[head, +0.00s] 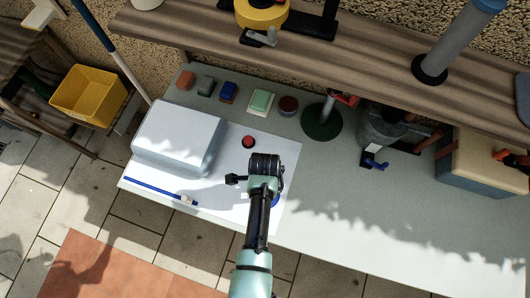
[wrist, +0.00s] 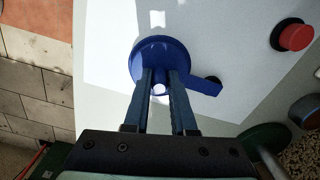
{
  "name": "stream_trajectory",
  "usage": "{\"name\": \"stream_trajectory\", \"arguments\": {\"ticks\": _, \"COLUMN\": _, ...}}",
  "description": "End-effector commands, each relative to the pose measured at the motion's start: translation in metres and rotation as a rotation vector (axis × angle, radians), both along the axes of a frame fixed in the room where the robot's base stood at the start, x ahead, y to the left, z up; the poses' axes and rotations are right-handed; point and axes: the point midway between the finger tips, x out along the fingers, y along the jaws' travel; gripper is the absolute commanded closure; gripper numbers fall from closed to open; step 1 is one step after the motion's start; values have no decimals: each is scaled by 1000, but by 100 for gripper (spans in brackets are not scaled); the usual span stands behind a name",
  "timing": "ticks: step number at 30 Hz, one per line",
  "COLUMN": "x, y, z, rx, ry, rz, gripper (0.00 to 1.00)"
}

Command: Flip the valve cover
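A large pale grey, rounded box-like cover (head: 180,137) lies on the left of the white panel (head: 225,187) in the head view. A round blue valve part (wrist: 160,55) with a flat arm reaching right stands on the panel in the wrist view. In the head view only a blue edge (head: 276,201) shows beside my arm. My gripper (wrist: 161,76) is over the blue part, its two fingers apart with some blue between them. I cannot tell whether the fingers touch it. The fingertips are hidden behind my wrist in the head view.
A red button (head: 249,142) stands between the cover and my wrist. A blue bar (head: 160,190) lies along the panel's front left edge. Several small coloured blocks and a red-handled valve (head: 323,121) stand at the back. The grey tabletop (head: 400,220) right of me is clear.

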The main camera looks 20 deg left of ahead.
Motion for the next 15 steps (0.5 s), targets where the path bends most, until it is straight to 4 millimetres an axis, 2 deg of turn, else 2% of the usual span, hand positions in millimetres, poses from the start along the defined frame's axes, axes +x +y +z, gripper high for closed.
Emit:
{"name": "stream_trajectory", "arguments": {"ticks": 1, "x": 2, "y": 1, "z": 1, "rx": 1, "ry": -5, "rz": 0, "gripper": 67}}
{"name": "stream_trajectory", "arguments": {"ticks": 4, "x": 1, "y": 0, "z": 1, "rx": 1, "ry": -4, "rz": 1, "gripper": 49}}
{"name": "stream_trajectory", "arguments": {"ticks": 5, "x": 1, "y": 0, "z": 1, "rx": 1, "ry": -3, "rz": 1, "gripper": 47}}
{"name": "stream_trajectory", "arguments": {"ticks": 15, "x": 0, "y": 0, "z": 2, "rx": 0, "ry": -2, "rz": 1, "gripper": 47}}
